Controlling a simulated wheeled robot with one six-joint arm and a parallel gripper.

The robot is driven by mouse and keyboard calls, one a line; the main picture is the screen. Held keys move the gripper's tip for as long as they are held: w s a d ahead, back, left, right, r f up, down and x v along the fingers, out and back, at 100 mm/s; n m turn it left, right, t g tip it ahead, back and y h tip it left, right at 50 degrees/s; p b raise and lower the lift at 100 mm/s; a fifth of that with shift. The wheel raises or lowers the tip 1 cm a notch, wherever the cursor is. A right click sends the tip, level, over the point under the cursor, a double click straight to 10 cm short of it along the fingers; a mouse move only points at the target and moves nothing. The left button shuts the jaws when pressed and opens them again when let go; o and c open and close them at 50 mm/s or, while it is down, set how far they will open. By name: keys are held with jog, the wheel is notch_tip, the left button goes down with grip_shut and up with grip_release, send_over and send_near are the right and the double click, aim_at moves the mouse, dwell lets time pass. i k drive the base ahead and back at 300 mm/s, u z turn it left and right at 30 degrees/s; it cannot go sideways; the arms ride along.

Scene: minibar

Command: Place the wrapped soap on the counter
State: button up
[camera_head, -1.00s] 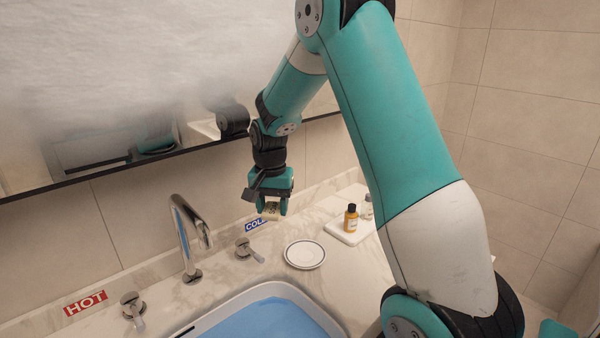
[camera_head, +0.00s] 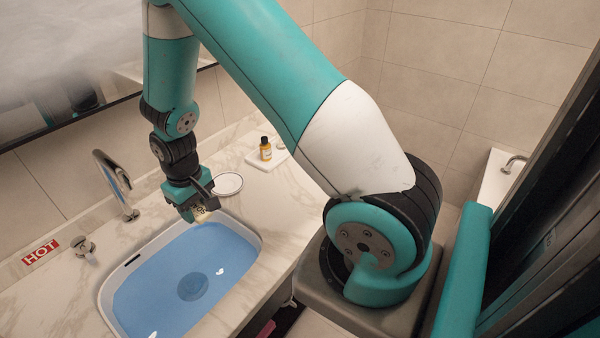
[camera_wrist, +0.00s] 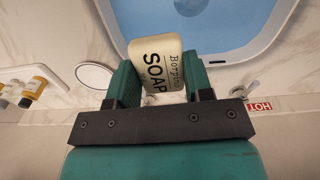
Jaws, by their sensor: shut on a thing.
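The wrapped soap (camera_wrist: 157,62) is a cream block with dark lettering that reads "SOAP" in the wrist view. My gripper (camera_head: 197,213) is shut on it, with a green finger on each side of it in the wrist view (camera_wrist: 154,82). In the head view a small part of the soap (camera_head: 200,211) shows below the fingers. It is held near the back right rim of the sink. The marble counter (camera_head: 285,195) surrounds the sink. I cannot tell exactly how high the soap is.
The sink (camera_head: 185,275) holds blue water. A small round white dish (camera_head: 229,184) lies behind my gripper. An amber bottle (camera_head: 265,150) stands on a white tray (camera_head: 279,157) at the back. The faucet (camera_head: 115,183) is on the left. The counter right of the sink is clear.

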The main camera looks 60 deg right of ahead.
aim_at(302, 204)
jog(key=u, duration=1.2)
jog(key=k, duration=0.65)
jog(key=z, duration=0.9)
